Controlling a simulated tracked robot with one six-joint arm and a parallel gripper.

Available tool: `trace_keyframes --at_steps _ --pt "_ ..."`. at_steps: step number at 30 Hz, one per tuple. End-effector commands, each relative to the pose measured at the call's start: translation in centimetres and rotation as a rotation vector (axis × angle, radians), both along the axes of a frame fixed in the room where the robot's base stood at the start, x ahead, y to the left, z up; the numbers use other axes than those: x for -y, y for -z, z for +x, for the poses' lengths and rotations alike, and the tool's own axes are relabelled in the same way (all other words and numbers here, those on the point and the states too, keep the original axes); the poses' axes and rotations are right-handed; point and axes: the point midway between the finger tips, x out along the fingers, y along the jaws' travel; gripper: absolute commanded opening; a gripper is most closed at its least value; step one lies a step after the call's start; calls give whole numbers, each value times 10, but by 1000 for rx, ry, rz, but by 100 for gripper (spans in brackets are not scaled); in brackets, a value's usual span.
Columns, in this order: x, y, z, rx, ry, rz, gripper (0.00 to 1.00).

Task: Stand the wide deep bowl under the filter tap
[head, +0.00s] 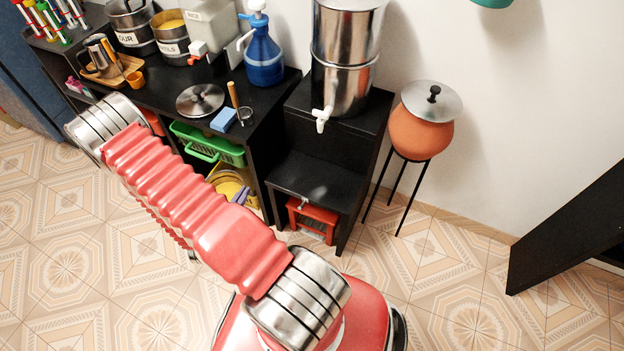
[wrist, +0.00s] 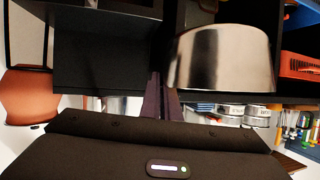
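The wide deep bowl (wrist: 222,57) is shiny steel and fills the upper right of the wrist view, which looks upside down. My gripper's dark fingers (wrist: 158,92) are together at the bowl's left edge and appear shut on its wall. Just where they grip is partly hidden. In the head view my arm hides both gripper and bowl. The filter tap (head: 322,117) is white, low on the steel water filter (head: 345,62), which stands on a black stepped stand (head: 384,103). The lower step (head: 316,181) below the tap is bare.
A clay pot (head: 420,130) with a steel lid stands on a thin stand right of the filter. A red crate-like item (head: 313,220) sits under the step. The black counter (head: 160,88) holds a blue pump bottle (head: 262,55), a lid and canisters. Tiled floor on the right is clear.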

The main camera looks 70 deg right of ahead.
Motion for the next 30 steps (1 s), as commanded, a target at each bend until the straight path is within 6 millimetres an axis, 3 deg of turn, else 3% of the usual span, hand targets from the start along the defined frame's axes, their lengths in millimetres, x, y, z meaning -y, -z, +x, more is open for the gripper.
trace_keyframes --at_steps 1,9,12,15,19,30 --pt "6 7 -24 -1 63 2 0" --pt "18 25 -145 15 379 9 0" --pt "16 26 -180 21 467 10 0" --pt "13 26 -203 26 523 11 0" --pt "12 26 -214 30 551 11 0" --pt "14 26 -214 31 551 11 0"
